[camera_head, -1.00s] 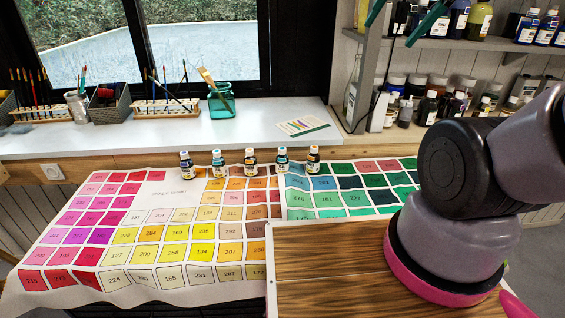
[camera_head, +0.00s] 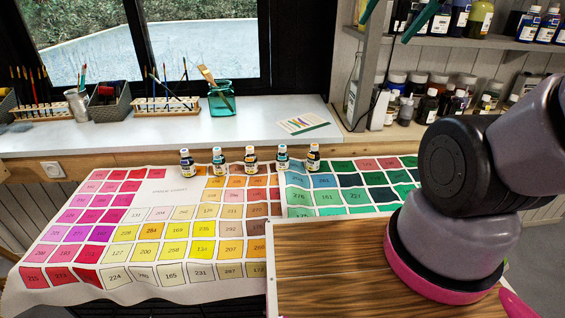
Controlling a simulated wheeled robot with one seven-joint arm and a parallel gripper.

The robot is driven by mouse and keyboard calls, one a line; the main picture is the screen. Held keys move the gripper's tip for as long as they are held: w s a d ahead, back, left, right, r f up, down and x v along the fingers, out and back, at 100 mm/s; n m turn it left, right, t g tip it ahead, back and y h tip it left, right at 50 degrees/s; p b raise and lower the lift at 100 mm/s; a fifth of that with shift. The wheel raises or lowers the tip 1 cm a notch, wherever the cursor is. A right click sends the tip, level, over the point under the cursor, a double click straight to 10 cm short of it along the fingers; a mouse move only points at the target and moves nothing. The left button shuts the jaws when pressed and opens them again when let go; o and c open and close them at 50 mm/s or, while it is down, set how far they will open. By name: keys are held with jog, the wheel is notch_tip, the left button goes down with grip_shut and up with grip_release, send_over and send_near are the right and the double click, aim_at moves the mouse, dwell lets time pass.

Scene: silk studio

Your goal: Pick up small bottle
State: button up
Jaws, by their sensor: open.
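Several small dark bottles with pale caps stand upright in a row along the far edge of the color-chart cloth (camera_head: 160,190). From left to right they are the first bottle (camera_head: 187,164), the second bottle (camera_head: 218,161), the third bottle (camera_head: 251,160), the fourth bottle (camera_head: 283,159) and the last bottle (camera_head: 314,158). They stand a little apart, with label colors that differ. Which one the task means cannot be told. My arm shows at the right, well apart from the bottles. My gripper is outside the view.
A wooden board (camera_head: 330,262) lies in front at the right. Behind the cloth, a white counter (camera_head: 160,138) holds a teal glass jar (camera_head: 222,103), brushes in racks and a paper card (camera_head: 303,124). Shelves (camera_head: 470,42) with many bottles stand at the back right. The cloth before the row is clear.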

jog(key=w+a+f+n+g, duration=0.1)
jog(key=w+f+n, duration=0.15)
jog(key=w, duration=0.35)
jog(key=w+a+f+n, duration=0.1)
jog(key=w+a+f, duration=0.15)
jog(key=w, duration=0.45)
jog(key=n+g, duration=0.2)
jog(key=n, duration=0.4)
send_over(285, 153)
jog(key=s+d, duration=0.3)
jog(key=d, duration=0.2)
notch_tip(285, 153, down, 24)
jog(key=shift+n+y, duration=0.3)
jog(key=shift+n, duration=0.45)
jog(key=s+x, duration=0.1)
jog(key=x, duration=0.5)
jog(key=s+x, duration=0.1)
jog(key=x, duration=0.5)
jog(key=s+a+f+x, duration=0.1)
jog(key=x, duration=0.5)
jog(key=shift+s+f, duration=0.15)
jog(key=shift+f, duration=0.25)
jog(key=shift+x, duration=3)
jog(key=shift+a, duration=0.15)
grip_shut()
